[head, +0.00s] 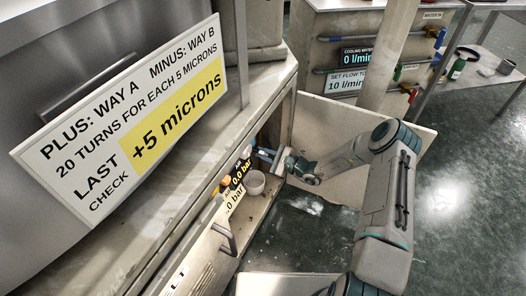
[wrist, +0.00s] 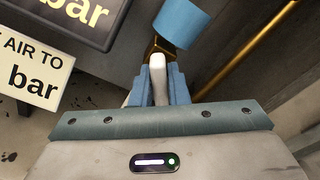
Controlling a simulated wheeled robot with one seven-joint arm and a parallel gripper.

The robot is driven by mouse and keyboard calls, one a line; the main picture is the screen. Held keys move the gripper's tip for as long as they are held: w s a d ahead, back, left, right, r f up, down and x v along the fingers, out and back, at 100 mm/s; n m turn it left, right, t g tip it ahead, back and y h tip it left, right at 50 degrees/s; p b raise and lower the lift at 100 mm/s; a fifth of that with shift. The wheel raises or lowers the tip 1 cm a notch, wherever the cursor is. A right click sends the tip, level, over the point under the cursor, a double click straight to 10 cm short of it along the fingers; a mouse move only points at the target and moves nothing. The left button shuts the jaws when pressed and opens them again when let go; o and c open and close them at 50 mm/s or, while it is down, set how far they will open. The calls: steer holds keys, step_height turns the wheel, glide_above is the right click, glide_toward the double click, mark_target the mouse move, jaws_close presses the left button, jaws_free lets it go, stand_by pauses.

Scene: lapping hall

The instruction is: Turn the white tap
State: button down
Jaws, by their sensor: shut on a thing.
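The white tap (wrist: 157,76) shows in the wrist view as a narrow, rounded white lever standing between the blue fingers of my gripper (wrist: 156,84). The fingers are shut on it. Brass (wrist: 160,47) shows just beyond the lever, beneath a blue cylinder (wrist: 184,20). The tap's lower part is hidden by my fingers and the gripper body. In the head view, my gripper (head: 264,155) reaches from the right into the open cabinet beside the pressure displays. The white tap is too small and covered to make out there.
A "0.0 bar" display (head: 238,174) and a label sit close left of my gripper. A pale pot (head: 254,183) stands below in the cabinet. An open door panel (head: 330,130) lies behind my arm. A brass pipe (wrist: 245,47) runs on the right in the wrist view.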

steer(key=m+p, duration=0.1)
steer(key=m, duration=0.2)
steer(key=shift+f+m+g, duration=0.1)
steer(key=shift+m+g, duration=0.2)
steer(key=shift+m, duration=1.5)
steer(key=shift+s, duration=0.1)
steer(key=c, duration=1.4)
jaws_free()
steer(key=shift+c, duration=0.2)
steer(key=p+v, duration=0.3)
steer(key=v, duration=1.1)
steer(key=shift+p, duration=0.3)
